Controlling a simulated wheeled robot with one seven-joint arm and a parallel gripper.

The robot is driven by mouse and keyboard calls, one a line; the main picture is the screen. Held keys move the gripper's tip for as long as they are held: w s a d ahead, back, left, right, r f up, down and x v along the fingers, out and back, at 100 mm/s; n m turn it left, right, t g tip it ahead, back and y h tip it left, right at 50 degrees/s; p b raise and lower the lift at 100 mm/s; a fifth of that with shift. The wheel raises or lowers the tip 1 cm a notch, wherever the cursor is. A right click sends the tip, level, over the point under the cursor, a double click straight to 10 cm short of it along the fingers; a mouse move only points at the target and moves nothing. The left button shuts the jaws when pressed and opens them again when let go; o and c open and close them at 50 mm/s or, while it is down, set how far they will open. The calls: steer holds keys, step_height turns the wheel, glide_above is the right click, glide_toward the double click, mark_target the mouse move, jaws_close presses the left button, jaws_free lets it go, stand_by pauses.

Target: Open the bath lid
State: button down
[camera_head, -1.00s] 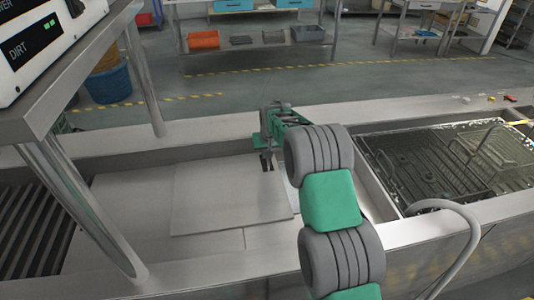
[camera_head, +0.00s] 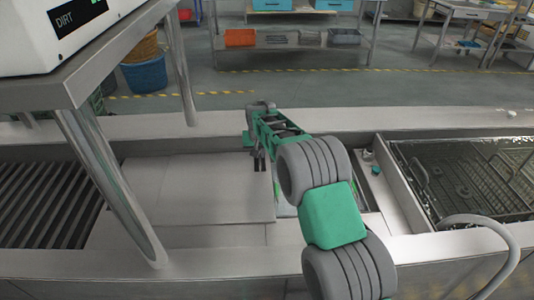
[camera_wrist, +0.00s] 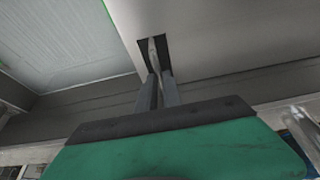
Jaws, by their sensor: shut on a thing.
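The bath lid (camera_head: 210,205) is a flat grey metal plate lying level in the long steel bench, left of my arm. My gripper (camera_head: 259,163) is over the lid's right edge. In the wrist view my gripper's fingers (camera_wrist: 158,82) are shut on the lid's handle (camera_wrist: 153,52), a thin bar at a dark slot in the plate. To the right of the lid is an opening (camera_head: 285,204), partly hidden by my arm. In the wrist view a pale, green-edged surface (camera_wrist: 60,40) shows beside the lid.
A tank with a wire basket (camera_head: 480,175) stands open at the right, with a curved pipe (camera_head: 480,225) in front. A slatted rack (camera_head: 40,210) is at the left. A steel stand (camera_head: 115,185) with a white control box (camera_head: 50,35) rises at the left front.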

steer(key=c, duration=1.5)
jaws_free()
steer(key=shift+r, duration=0.1)
steer(key=v, duration=0.7)
steer(key=shift+s+r+b, duration=0.15)
steer(key=shift+r+b, duration=0.2)
steer(key=shift+b, duration=0.05)
